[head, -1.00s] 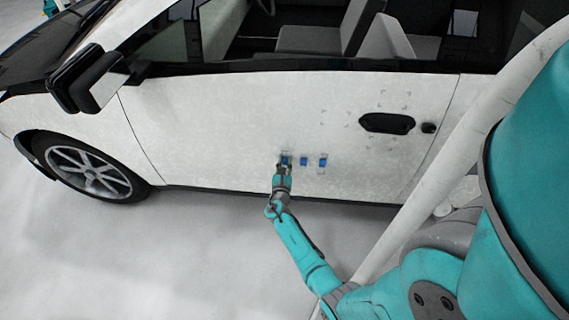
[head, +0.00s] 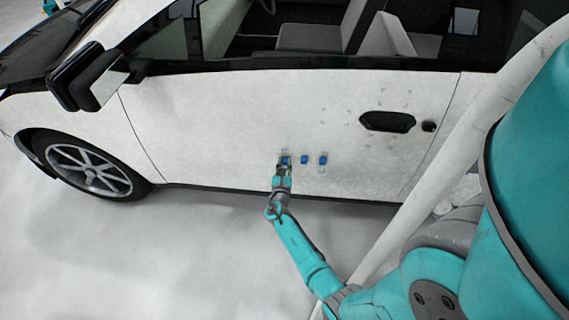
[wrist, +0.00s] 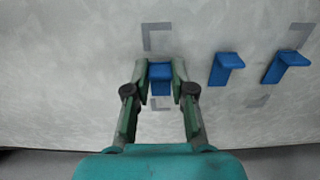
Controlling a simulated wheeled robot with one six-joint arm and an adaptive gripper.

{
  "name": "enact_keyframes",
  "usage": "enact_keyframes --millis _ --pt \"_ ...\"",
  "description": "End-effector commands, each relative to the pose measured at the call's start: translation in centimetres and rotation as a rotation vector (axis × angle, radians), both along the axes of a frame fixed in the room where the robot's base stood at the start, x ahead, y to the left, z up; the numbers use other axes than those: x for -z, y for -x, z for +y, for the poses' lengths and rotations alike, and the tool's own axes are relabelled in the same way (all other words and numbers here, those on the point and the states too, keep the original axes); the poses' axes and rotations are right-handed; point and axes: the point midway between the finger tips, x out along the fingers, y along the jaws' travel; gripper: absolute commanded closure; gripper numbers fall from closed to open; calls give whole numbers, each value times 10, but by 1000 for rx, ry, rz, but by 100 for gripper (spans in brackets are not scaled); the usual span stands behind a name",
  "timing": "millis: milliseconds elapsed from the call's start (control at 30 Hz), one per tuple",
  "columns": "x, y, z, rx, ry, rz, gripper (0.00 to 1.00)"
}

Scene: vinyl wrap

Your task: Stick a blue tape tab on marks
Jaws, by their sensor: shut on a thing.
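My gripper (wrist: 160,80) is shut on a blue tape tab (wrist: 160,72) at the car door, with one finger on each side of it. In the head view my gripper (head: 284,168) is at the lower door, and the held tab (head: 286,160) shows just above it. Grey corner marks (wrist: 158,28) show above and below the held tab. Two more blue tabs stick to the door to the right: a middle tab (wrist: 225,67) and a right tab (wrist: 286,66). I cannot tell whether the held tab touches the door.
The white car door (head: 200,120) fills the space in front. More faint grey marks lie near the black door handle (head: 387,122). A side mirror (head: 88,78) juts out at the left. The floor (head: 150,260) below is clear.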

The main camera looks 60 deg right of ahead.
Motion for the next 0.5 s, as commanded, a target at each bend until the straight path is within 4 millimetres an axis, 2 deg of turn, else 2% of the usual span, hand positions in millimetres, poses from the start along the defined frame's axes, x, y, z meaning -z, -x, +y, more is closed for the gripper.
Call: enact_keyframes --millis 500 --pt "0 7 19 -1 0 -1 100"
